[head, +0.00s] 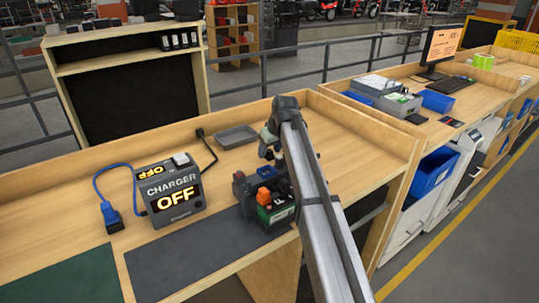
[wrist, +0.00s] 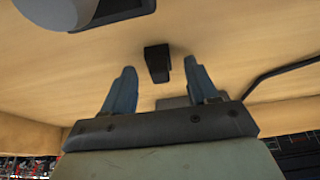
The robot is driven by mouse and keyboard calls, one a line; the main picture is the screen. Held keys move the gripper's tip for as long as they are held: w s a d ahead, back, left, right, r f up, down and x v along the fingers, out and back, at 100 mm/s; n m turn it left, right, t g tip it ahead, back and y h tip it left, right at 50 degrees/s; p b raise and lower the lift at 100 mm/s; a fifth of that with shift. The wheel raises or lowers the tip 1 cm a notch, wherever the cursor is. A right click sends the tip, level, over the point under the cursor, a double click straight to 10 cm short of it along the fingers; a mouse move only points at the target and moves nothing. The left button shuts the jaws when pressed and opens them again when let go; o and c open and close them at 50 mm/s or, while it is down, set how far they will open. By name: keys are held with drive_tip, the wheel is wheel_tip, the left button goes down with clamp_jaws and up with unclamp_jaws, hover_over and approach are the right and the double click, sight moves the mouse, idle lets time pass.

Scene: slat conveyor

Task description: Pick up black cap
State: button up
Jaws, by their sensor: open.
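My gripper (head: 270,152) is above the wooden bench in the head view, just behind the battery. In the wrist view its two blue-grey fingers (wrist: 162,75) are apart with nothing held between them. In the head view I cannot make out the cap; my gripper and arm cover that area.
The battery with an orange cap (head: 264,196) and a blue cap (head: 266,172) stands close in front of my gripper. A charger (head: 170,190) reading OFF, with blue and black cables, is to the left. A grey tray (head: 236,136) lies behind. Dark mats cover the front.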

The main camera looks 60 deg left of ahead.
drive_tip(key=shift+a+f, duration=0.2)
drive_tip(key=shift+f, duration=0.25)
clamp_jaws()
